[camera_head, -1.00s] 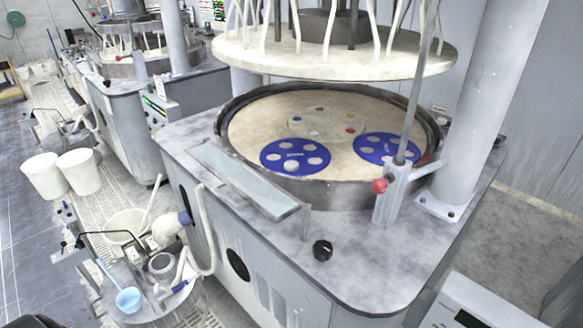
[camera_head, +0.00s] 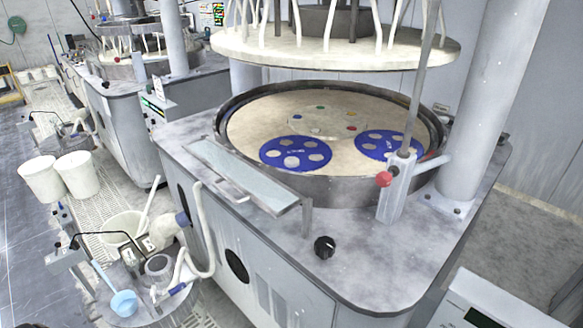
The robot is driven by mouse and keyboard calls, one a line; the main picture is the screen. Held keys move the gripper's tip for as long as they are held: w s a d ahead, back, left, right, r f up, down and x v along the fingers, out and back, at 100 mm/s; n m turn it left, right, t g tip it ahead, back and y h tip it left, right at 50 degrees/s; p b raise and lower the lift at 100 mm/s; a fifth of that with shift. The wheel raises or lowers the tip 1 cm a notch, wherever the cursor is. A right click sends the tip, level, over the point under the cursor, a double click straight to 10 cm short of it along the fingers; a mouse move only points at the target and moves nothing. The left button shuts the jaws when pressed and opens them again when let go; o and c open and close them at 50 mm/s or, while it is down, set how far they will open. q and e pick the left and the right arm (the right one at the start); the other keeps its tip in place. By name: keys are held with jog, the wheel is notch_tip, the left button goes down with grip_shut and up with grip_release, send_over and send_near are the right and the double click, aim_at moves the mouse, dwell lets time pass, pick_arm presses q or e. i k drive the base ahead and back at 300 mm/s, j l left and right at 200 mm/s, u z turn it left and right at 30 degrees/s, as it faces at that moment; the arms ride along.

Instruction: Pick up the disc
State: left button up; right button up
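Two blue discs lie flat on the beige round platen (camera_head: 255,118) of the polishing machine. The left blue disc (camera_head: 297,146) carries several pale round pieces, and one of them, at its lower middle, looks thicker and raised. The right blue disc (camera_head: 372,147) also has pale round spots and is partly hidden by the upright rod and post at the platen's front right. Which disc the task means I cannot tell. Neither of my grippers shows in the view.
A metal tray (camera_head: 240,172) sits at the machine's front left edge. A post with a red knob (camera_head: 384,179) and a thick column (camera_head: 480,110) stand at the right. A white upper plate (camera_head: 330,52) hangs above the platen. White buckets (camera_head: 75,175) stand left.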

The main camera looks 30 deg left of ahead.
aim_at(290, 162)
jog(key=j+z, duration=0.45)
jog(key=j, duration=1.5)
